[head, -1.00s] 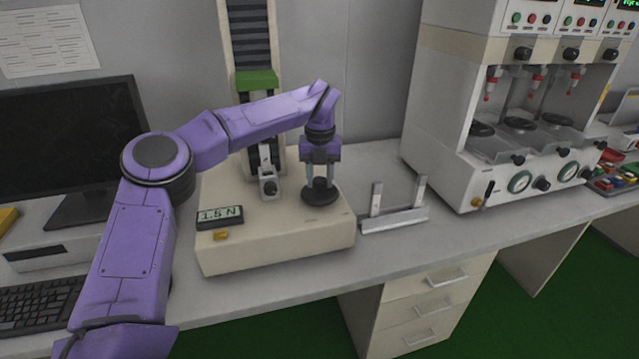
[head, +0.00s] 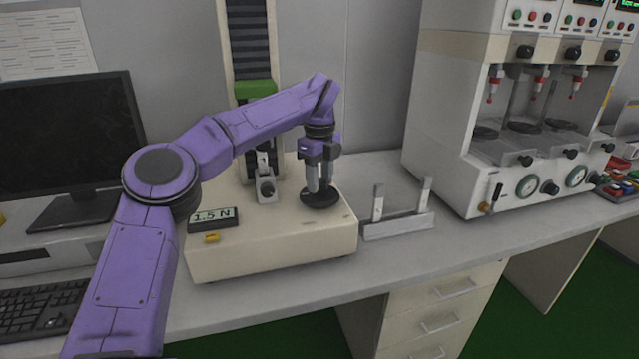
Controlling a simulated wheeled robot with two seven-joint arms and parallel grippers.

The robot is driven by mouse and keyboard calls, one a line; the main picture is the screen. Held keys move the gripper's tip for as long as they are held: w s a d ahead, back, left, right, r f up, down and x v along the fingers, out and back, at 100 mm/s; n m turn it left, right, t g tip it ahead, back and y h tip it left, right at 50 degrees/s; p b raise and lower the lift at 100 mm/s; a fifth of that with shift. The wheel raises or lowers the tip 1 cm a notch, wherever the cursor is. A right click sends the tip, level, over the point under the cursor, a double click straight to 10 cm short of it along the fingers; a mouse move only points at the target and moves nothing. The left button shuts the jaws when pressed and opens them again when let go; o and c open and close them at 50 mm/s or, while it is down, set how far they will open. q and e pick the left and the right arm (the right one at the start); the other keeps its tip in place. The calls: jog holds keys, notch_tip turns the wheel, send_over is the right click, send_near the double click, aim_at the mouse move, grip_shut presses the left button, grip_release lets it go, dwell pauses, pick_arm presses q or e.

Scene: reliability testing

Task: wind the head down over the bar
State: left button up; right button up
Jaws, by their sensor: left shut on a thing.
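A cream test machine (head: 270,245) stands on the bench, with a column and a green-topped head (head: 256,88) at the back. A grey metal fixture (head: 266,188) sits below the head. My forearm hides much of the space between them, and I cannot make out the bar. A black round handwheel (head: 320,200) lies on the machine's top at the right. My left gripper (head: 320,188) points down and is shut on the handwheel's knob. A display (head: 213,217) reads 1.5 N. My right gripper is out of view.
A metal rack with two uprights (head: 398,228) stands right of the machine. A large white apparatus (head: 440,150) is further right. A monitor (head: 60,140) and keyboard (head: 45,312) are at the left. A yellow button (head: 212,238) is below the display.

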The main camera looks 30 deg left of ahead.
pick_arm(q)
jog(key=shift+n, duration=0.4)
jog(key=o, duration=1.1)
jog(key=shift+c, duration=0.2)
jog(key=shift+a, duration=0.1)
